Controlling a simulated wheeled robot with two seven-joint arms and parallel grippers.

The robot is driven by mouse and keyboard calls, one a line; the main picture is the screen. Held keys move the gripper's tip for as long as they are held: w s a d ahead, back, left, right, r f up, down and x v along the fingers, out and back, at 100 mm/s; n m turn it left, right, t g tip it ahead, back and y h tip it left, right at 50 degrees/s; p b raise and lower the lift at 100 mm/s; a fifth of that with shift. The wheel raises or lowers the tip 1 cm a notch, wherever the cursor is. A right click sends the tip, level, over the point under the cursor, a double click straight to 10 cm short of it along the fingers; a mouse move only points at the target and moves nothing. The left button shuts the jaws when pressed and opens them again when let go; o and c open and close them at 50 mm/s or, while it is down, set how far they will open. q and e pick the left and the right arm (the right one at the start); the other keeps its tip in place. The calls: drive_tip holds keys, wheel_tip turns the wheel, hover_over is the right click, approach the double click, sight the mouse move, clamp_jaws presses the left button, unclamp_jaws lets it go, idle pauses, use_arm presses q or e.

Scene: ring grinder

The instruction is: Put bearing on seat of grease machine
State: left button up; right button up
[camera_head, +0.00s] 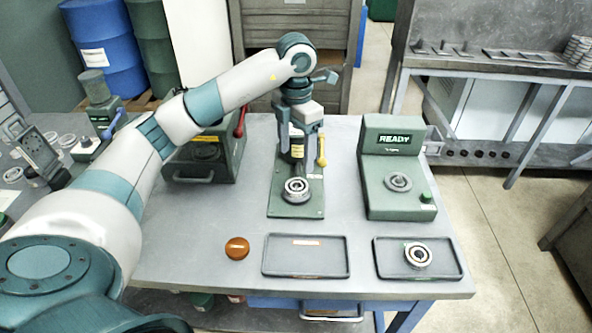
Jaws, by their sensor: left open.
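One bearing (296,190), a metal ring, sits on the front of a green-based machine (284,210) at the middle of the table. A second bearing (418,255) lies in the right tray. My left gripper (297,168) is open over the middle machine, its fingers pointing down above and just behind the first bearing. The fingers partly hide this machine's column, which has a yellow label. I cannot tell from labels which machine is the grease machine. My right gripper is not in view.
A green box-like machine (205,165) with a red lever stands left, partly behind my arm. An empty tray (306,257), the right tray (452,270) and an orange-brown round object (237,248) are at the front. The table (370,235) is clear between trays and machines.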

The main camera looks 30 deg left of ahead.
use_arm(q)
drive_tip(key=shift+r, duration=1.1)
idle(0.6)
